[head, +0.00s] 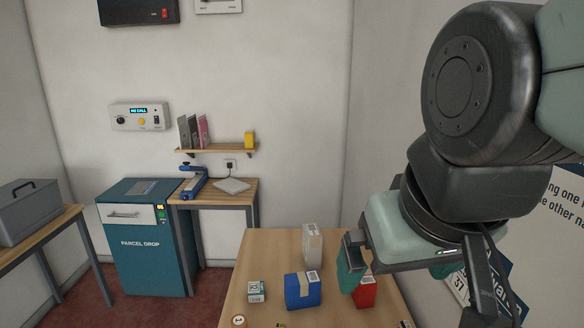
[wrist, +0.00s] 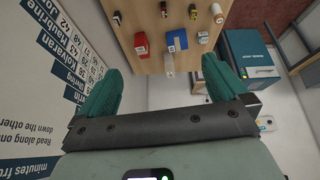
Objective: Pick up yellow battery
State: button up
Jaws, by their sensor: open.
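I cannot clearly make out a yellow battery.
On the table are a blue taped box (head: 302,291), a tall pale carton (head: 312,245), a small white-green box (head: 256,291) and a roll (head: 239,321). A parcel drop cabinet (head: 145,255) stands left.

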jog(key=shift+s+d+m, duration=0.15)
jog(key=shift+s+m, duration=0.25)
jog(key=shift+s, duration=0.3)
jog(key=c, duration=0.6)
